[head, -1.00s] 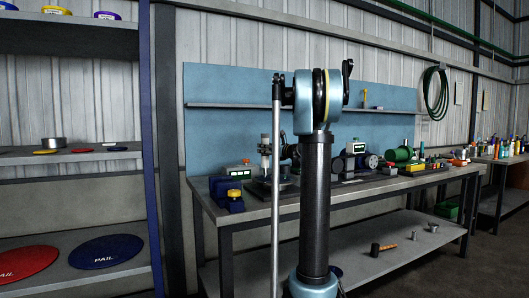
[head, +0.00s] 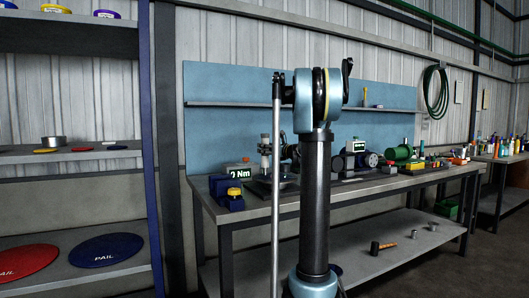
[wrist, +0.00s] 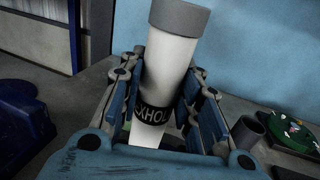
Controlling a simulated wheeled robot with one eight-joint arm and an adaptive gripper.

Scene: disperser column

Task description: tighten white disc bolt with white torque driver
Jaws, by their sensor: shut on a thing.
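In the wrist view my gripper (wrist: 166,72) is shut on a white cylinder with a grey end cap, which looks like the white torque driver (wrist: 152,92). A black band with white letters, partly hidden by the fingers, runs around it. The driver leans slightly to the right in the picture. Its lower end is hidden behind the gripper. I cannot make out the white disc bolt in either view.
A green tray (wrist: 292,135) and a dark cup (wrist: 247,131) lie right of the gripper. Shelves stand left.

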